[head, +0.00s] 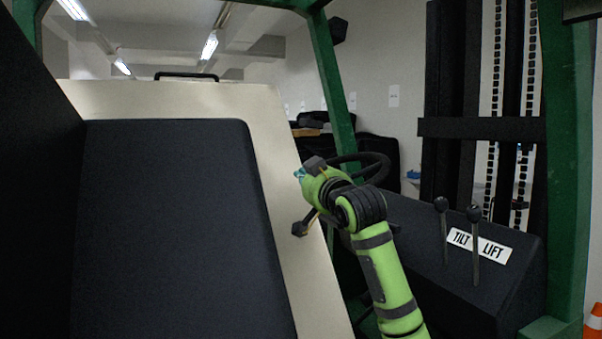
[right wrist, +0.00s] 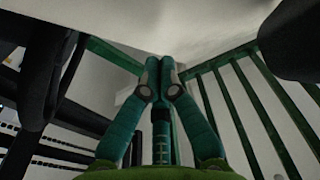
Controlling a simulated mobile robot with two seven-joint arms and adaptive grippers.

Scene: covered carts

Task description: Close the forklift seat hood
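The seat hood (head: 265,160) is a cream panel with a large black pad (head: 170,220) on the side facing me. It stands raised and tilted, with a black handle (head: 186,76) at its top edge. My right gripper (head: 301,173) is at the hood's right edge, mostly hidden by its own wrist. In the right wrist view its two teal fingers (right wrist: 160,68) meet at the tips, with nothing visible between them. A pale surface (right wrist: 190,25) lies just beyond the tips; I cannot tell whether they touch it. My left gripper is not in view.
A black steering wheel (head: 375,166) is right behind my right wrist. The TILT and LIFT levers (head: 474,240) stand on a black console to the right. Green frame posts (head: 335,85) rise around the cab. A dark panel (head: 35,200) fills the left side.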

